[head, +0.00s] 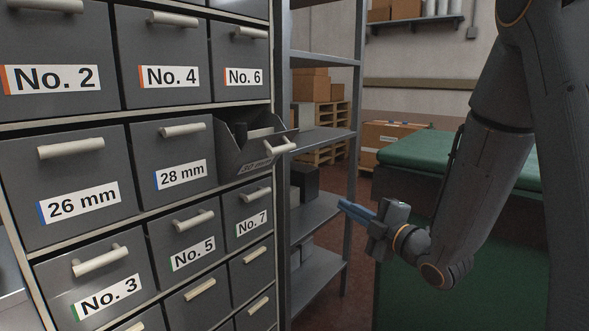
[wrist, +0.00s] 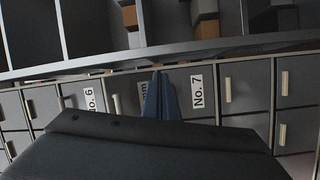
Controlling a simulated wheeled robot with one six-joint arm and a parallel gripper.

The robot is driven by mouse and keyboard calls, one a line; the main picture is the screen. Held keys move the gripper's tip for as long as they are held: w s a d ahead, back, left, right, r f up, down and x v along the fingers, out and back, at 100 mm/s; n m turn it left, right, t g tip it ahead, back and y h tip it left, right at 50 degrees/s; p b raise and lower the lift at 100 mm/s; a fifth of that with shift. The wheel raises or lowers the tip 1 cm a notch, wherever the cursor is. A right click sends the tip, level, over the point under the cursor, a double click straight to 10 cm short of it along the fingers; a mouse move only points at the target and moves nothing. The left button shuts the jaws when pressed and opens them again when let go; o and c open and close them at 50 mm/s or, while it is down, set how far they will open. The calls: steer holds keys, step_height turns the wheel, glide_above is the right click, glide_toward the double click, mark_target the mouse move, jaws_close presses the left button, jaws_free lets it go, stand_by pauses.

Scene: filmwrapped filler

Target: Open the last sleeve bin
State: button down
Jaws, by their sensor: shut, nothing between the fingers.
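The cabinet's middle row holds the millimetre bins. The 26 mm bin (head: 82,163) and the 28 mm bin (head: 160,150) are closed. The rightmost bin (head: 228,160) of that row stands tipped out, its inside showing with dark items in it. Its label is angled down and too dim to read surely; its pale handle (head: 281,146) sticks out to the right. My gripper (head: 345,206) is shut and empty, to the right of and below that handle, apart from it. In the wrist view my blue fingers (wrist: 158,95) partly cover a label ending in "mm".
Closed bins No. 6 (head: 240,72) and No. 7 (head: 246,216) lie above and below the tipped bin. A grey metal shelf rack (head: 325,140) stands right of the cabinet. A green-topped bench (head: 418,150) is behind my arm.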

steer(key=s+a+r+n+y+b, duration=0.1)
steer(key=s+a+r+n+y, duration=0.4)
steer(key=y, duration=0.3)
steer(key=n+p, duration=0.2)
glide_toward(284, 152)
steer(key=shift+g+y, duration=0.4)
steer(key=x, duration=0.6)
steer(key=shift+w, duration=0.35)
steer(key=shift+a+r, duration=0.15)
